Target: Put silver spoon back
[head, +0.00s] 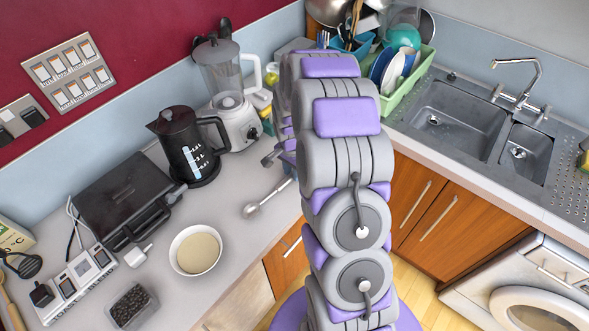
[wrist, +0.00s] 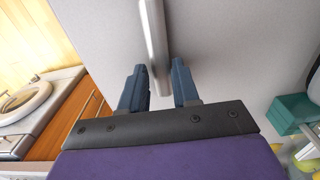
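The silver spoon (head: 262,202) lies on the grey counter, its bowl toward the lower left and its handle running up right to my gripper. In the wrist view, a silver handle (wrist: 155,45) comes from the top edge down between the two dark blue fingers. My gripper (wrist: 158,80) is low at the counter with its fingers apart, one on either side of the handle. A narrow gap seems to show beside the handle, so the fingers look open. In the head view my gripper (head: 280,160) is partly hidden behind my arm.
A bowl of pale liquid (head: 197,250), a black kettle (head: 187,145), a blender (head: 229,90) and a black grill (head: 125,198) stand on the counter. A green dish rack (head: 411,85) with dishes is at the back, left of the sink (head: 455,120).

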